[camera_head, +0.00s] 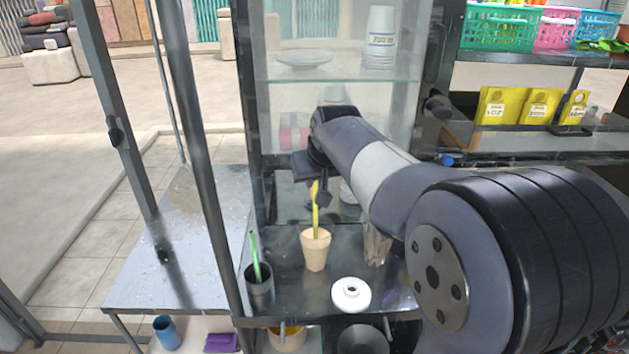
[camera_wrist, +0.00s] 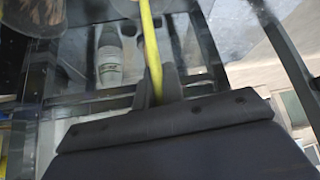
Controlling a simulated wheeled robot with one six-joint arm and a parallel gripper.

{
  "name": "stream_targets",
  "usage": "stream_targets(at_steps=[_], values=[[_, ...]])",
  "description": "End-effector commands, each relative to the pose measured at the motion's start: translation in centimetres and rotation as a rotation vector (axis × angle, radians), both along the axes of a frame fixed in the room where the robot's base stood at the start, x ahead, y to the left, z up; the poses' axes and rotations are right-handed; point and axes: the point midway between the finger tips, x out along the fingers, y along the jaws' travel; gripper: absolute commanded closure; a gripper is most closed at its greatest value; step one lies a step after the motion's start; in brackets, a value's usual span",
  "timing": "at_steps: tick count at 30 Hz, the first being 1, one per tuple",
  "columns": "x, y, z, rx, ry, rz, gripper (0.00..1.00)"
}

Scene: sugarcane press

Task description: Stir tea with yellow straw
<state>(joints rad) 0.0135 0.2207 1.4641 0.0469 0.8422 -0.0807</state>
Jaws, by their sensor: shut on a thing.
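A yellow straw (camera_head: 316,210) stands nearly upright, its lower end inside a beige cup (camera_head: 315,252) on the dark metal counter. My gripper (camera_head: 321,190) is shut on the upper part of the straw, above the cup. In the wrist view the yellow straw (camera_wrist: 151,50) runs between the fingers of my gripper (camera_wrist: 158,85) toward the top edge. The tea inside the cup cannot be made out, and the straw's lower end is hidden by the cup wall.
A dark cup (camera_head: 260,290) with a green straw (camera_head: 255,256) stands left of the beige cup. A white round lid-like object (camera_head: 351,294) lies in front at right. A glass cabinet (camera_head: 330,70) rises behind, and a metal post (camera_head: 205,160) stands at left. The left metal table (camera_head: 180,270) is mostly clear.

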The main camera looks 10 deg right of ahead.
Motion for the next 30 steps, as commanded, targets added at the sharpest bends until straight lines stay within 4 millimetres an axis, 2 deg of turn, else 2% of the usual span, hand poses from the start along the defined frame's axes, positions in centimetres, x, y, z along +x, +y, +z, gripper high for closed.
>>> stream_targets(at_steps=[1, 17, 30], values=[[0.0, 0.0, 0.8, 0.000, -0.001, 0.000, 1.00], [0.0, 0.0, 5.0, 0.000, -0.001, 0.000, 1.00], [0.0, 0.0, 5.1, 0.000, 0.000, 0.000, 1.00]])
